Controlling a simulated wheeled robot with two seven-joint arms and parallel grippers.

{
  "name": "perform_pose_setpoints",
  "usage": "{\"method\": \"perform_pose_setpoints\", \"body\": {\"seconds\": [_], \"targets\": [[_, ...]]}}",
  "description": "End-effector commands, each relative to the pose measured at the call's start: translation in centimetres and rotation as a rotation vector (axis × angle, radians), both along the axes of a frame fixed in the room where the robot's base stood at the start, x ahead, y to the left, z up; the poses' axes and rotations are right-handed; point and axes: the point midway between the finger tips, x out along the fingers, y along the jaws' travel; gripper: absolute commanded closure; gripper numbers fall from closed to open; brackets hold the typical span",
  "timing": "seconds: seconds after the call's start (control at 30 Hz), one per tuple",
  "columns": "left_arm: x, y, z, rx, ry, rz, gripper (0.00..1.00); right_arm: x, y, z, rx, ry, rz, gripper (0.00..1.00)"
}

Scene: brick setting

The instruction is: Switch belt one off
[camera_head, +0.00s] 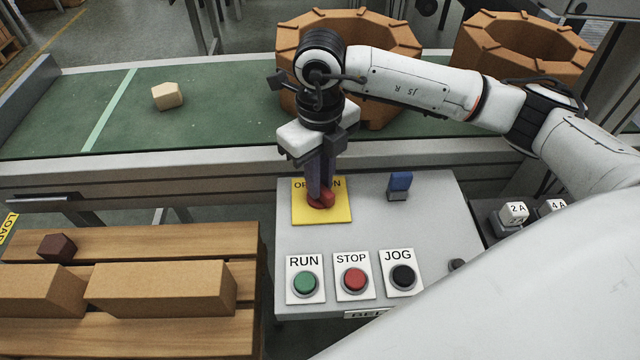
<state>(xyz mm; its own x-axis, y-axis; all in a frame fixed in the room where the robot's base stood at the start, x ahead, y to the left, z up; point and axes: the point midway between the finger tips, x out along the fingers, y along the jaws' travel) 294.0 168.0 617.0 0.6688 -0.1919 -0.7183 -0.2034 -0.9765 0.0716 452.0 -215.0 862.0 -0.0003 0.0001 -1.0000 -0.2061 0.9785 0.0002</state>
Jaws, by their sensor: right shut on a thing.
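A grey control panel (290,240) stands in front of the green conveyor belt (195,120). On it is a yellow plate (340,213) with partly covered lettering and a red switch knob (322,202). My right gripper (321,192) points down over the plate, its fingers shut on the red knob. The fingers hide part of the knob, so I cannot tell which way it is turned. Below are a green RUN button (304,281), a red STOP button (355,280) and a black JOG button (403,277). My left gripper is not in view.
A pale block (167,96) lies on the belt. Large brown ring-shaped things (395,40) stand behind my right arm. A wooden pallet (190,242) with bricks (160,288) is at left. Breakers (514,213) sit at right.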

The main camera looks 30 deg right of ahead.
Motion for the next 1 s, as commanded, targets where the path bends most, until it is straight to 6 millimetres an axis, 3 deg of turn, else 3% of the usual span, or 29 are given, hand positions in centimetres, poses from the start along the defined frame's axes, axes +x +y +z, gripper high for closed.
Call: {"method": "perform_pose_setpoints", "body": {"seconds": [0.3, 0.83, 0.87, 0.9, 1.0], "targets": [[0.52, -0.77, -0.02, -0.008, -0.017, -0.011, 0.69, 0.03, -0.04, 0.0, -0.001, -0.001, 0.122, 1.0], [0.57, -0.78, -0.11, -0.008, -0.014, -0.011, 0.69, 0.0, -0.02, 0.1, 0.0, 0.0, 0.146, 1.0], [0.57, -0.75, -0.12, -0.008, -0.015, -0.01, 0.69, 0.0, -0.02, 0.1, 0.0, 0.0, 0.146, 0.81], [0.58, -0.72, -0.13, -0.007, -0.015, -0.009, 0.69, 0.0, -0.02, 0.1, 0.0, 0.0, 0.146, 0.74], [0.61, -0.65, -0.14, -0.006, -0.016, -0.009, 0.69, 0.0, -0.02, 0.08, 0.0, 0.0, 0.145, 0.67]]}}
